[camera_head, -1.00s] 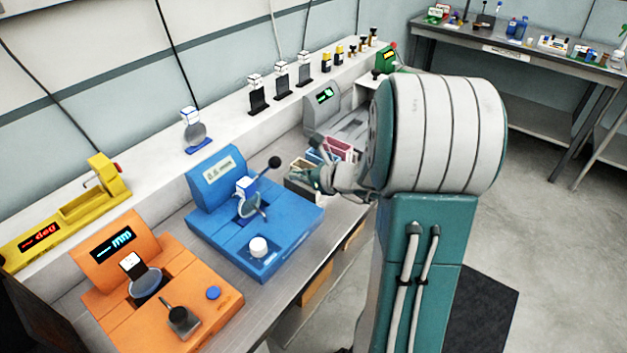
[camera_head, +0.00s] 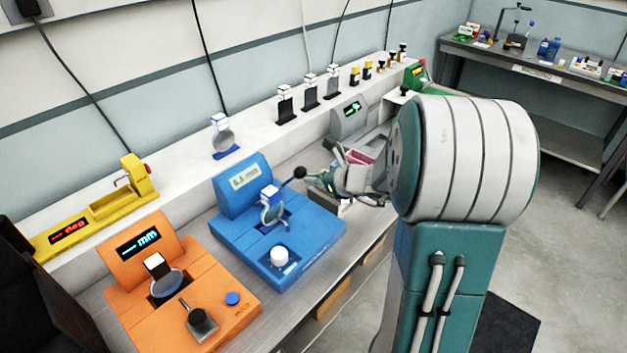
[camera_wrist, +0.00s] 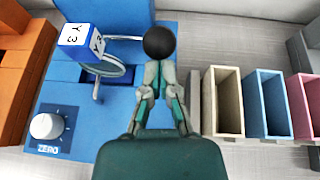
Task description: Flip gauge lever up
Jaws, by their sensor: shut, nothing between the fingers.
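The blue gauge (camera_head: 268,230) stands on the bench between the orange device and the grey one. Its lever ends in a black ball knob (camera_head: 300,172), which sticks out on the gauge's right side. In the wrist view the knob (camera_wrist: 159,43) is just beyond my fingertips. My gripper (camera_head: 318,178) is shut and empty, with its tips at or very near the knob; I cannot tell whether they touch. In the wrist view my gripper (camera_wrist: 158,70) points straight at the knob. The lever's arm (camera_wrist: 123,38) runs left from the knob toward a round lens with a white-and-blue cube.
An orange gauge (camera_head: 180,285) stands to the left. A white zero knob (camera_wrist: 45,126) is on the blue gauge's front. Open tan (camera_wrist: 224,100), blue (camera_wrist: 268,100) and pink (camera_wrist: 305,102) bins stand right of my gripper. A yellow device (camera_head: 100,210) is on the back ledge.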

